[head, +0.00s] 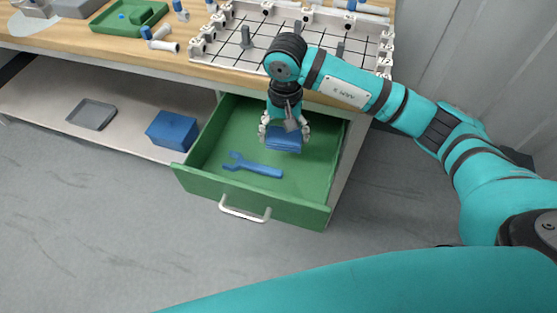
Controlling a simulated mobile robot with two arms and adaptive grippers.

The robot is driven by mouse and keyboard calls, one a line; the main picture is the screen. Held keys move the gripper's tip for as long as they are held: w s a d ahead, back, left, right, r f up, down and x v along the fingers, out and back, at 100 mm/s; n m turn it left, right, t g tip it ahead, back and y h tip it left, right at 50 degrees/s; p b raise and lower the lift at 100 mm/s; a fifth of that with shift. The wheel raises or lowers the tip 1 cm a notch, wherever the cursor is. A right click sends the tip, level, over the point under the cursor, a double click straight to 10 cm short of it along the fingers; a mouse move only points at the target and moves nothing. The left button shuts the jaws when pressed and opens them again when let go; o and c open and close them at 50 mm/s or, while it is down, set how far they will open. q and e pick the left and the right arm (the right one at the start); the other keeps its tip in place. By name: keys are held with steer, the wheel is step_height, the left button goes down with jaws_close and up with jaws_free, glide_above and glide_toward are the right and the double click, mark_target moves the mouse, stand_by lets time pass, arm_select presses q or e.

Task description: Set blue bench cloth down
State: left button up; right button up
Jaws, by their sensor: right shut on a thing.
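The blue bench cloth (283,142) is a small folded blue pad between the fingers of my right gripper (284,134). The gripper is shut on it and points down over the open green drawer (215,142). I cannot tell whether the cloth touches the drawer floor. The gripper covers the cloth's upper part. My left gripper is not in the head view.
A blue wrench (253,167) lies in the drawer, left of and nearer than the cloth. The drawer's front has a pale handle (244,212). A blue box (172,130) and a grey tray (92,114) rest on the lower shelf. The wooden bench (110,51) holds a green tray (128,17) and a gridded frame (285,38).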

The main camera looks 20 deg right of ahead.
mark_target(273, 128)
steer(key=w+a+b, duration=0.1)
steer(key=w+a+f+m+b, duration=0.1)
steer(key=w+b, duration=0.1)
steer(key=shift+w+f, duration=0.1)
steer(key=shift+f, duration=0.05)
steer(key=shift+w+a+m+b, duration=0.25)
steer(key=shift+w+m+b, duration=0.05)
steer(key=shift+w+b, duration=0.15)
step_height(273, 128, down, 9)
steer(key=shift+s+r, duration=0.15)
steer(key=shift+r, duration=0.05)
steer(key=shift+f, duration=0.35)
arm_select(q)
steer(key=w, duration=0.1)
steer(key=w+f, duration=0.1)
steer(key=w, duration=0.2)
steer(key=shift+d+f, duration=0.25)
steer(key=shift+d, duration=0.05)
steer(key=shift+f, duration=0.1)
arm_select(e)
steer(key=o, duration=0.7)
steer(key=shift+c, duration=0.2)
steer(key=o, duration=0.4)
steer(key=shift+c, duration=0.2)
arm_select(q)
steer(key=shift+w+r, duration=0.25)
